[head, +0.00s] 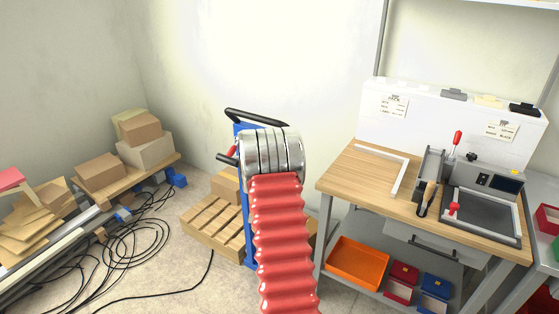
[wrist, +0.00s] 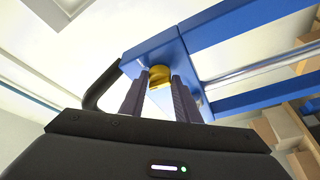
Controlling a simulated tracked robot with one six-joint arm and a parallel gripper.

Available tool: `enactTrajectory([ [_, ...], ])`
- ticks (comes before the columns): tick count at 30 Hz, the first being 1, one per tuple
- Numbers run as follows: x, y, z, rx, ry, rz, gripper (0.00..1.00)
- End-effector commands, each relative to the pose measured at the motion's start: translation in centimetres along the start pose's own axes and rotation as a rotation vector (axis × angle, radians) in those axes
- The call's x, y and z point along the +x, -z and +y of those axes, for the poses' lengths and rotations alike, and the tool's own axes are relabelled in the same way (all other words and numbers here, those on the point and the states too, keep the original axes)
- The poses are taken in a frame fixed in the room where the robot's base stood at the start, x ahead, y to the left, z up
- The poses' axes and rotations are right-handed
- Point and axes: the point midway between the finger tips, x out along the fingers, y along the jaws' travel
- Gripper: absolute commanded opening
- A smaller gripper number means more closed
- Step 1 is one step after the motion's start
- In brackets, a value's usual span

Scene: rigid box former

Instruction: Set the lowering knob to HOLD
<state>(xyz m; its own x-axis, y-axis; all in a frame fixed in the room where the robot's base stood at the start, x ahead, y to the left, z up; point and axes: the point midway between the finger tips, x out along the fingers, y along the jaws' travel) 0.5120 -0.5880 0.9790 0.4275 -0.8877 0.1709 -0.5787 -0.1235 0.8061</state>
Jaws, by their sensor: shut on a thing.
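The lowering knob (wrist: 160,75) is a brass-yellow round piece at the blue housing of a lifter in the wrist view. My gripper (wrist: 158,92) has its two dark fingers on either side of it, shut on it. Any HOLD marking cannot be read. In the head view, the blue lifter (head: 250,222) stands upright with a black handle (head: 257,117) at its top. My own red and silver arm covers much of it there, and hides the knob and my gripper.
A wooden pallet (head: 208,226) lies behind the lifter. A workbench (head: 345,180) with a machine stands right. Black cables (head: 125,250) and cardboard boxes (head: 100,171) are at left. In the wrist view, a blue beam (wrist: 245,25) and a metal rod (wrist: 245,75) run right of the gripper.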

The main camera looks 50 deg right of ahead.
Motion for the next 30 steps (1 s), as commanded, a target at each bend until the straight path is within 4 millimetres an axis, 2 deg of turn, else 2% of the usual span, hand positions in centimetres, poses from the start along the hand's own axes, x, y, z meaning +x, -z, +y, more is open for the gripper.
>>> enactTrajectory([
  [18, 0.1, 0.2, 0.05, -0.054, 0.023, -0.001, 0.07],
  [19, 0.09, 0.2, 0.04, -0.054, 0.023, -0.001, 0.31],
  [26, 0.06, 0.12, 0.05, -0.054, 0.023, -0.003, 0.47],
  [30, 0.04, 0.09, 0.05, -0.054, 0.022, -0.003, 0.47],
])
